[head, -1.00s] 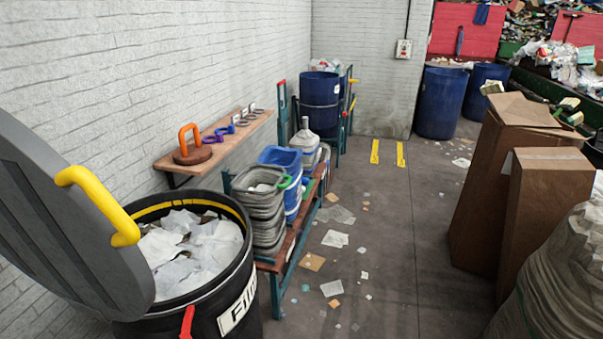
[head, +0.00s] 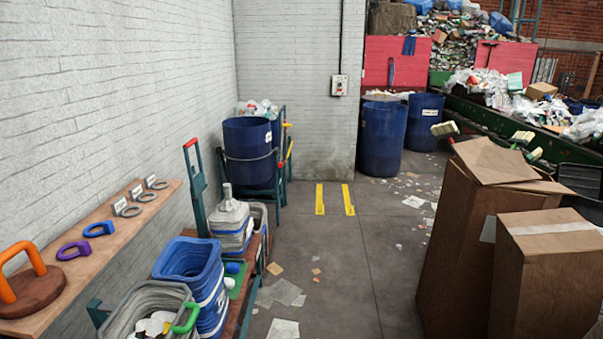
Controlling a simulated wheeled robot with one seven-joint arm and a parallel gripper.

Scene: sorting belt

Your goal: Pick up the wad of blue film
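I cannot make out a wad of blue film for certain. Blue scraps (head: 500,23) lie on the waste heap at the top right, too small to tell whether one is a wad of film. A small blue item (head: 233,267) sits on the low bench beside the blue tubs, and its kind is unclear. My gripper is not in view.
A shelf (head: 108,248) with coloured rings runs along the left wall. Stacked blue tubs (head: 190,262) and grey tubs (head: 145,300) stand below. Tall cardboard boxes (head: 462,240) block the right; the sorting belt (head: 490,122) lies behind. The littered floor (head: 345,270) between is open.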

